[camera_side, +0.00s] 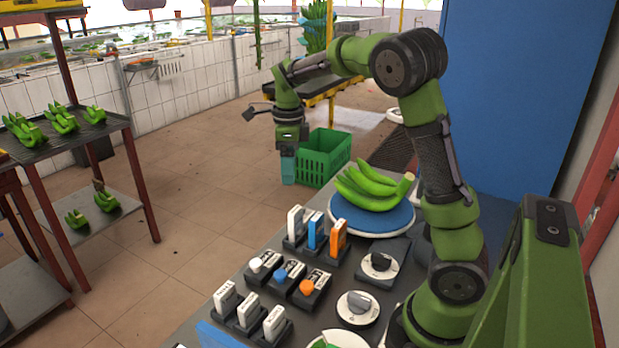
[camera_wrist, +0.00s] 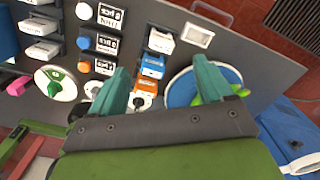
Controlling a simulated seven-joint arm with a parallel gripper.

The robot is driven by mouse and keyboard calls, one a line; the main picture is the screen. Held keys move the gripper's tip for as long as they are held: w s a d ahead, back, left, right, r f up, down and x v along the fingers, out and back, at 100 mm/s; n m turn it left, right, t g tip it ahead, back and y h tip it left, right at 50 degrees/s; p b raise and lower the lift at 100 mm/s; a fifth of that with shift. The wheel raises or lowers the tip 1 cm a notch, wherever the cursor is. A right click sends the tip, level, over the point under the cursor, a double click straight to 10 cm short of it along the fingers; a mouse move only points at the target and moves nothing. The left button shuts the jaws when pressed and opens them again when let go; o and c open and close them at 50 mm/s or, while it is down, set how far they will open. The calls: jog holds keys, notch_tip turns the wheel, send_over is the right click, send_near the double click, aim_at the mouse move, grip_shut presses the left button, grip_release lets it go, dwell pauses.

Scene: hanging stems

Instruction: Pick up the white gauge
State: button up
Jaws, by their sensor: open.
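Which piece is the white gauge is not certain. A white upright block (camera_side: 295,222) stands in a dark holder at the left of a row with a blue block (camera_side: 317,230) and an orange block (camera_side: 338,238). The white block also shows in the wrist view (camera_wrist: 160,41), beyond the blue block (camera_wrist: 152,66) and orange block (camera_wrist: 147,87). My gripper (camera_side: 288,170) hangs high beyond the far end of the bench, pointing down, apart from the blocks. In the wrist view its two teal fingers (camera_wrist: 160,68) are spread with nothing held.
Green bananas (camera_side: 372,187) lie on a round blue scale (camera_side: 370,218) right of the blocks. Nearer are units with white, blue and orange knobs (camera_side: 289,276), white switches (camera_side: 248,309) and round dials (camera_side: 358,306). A green crate (camera_side: 322,157) stands behind my gripper.

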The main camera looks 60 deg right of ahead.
aim_at(293, 209)
jog(key=shift+s+d+f+m, duration=0.15)
jog(key=shift+f+m, duration=0.8)
jog(key=shift+f, duration=1.6)
jog(key=shift+d+f+m, duration=0.15)
jog(key=shift+f+m, duration=0.85)
jog(key=shift+f, duration=1.6)
jog(key=shift+s+d+f+m, duration=0.15)
jog(key=shift+f+m, duration=0.8)
jog(key=shift+f, duration=1.6)
jog(key=shift+w, duration=0.1)
jog(key=shift+c, duration=0.2)
jog(key=c, duration=1)
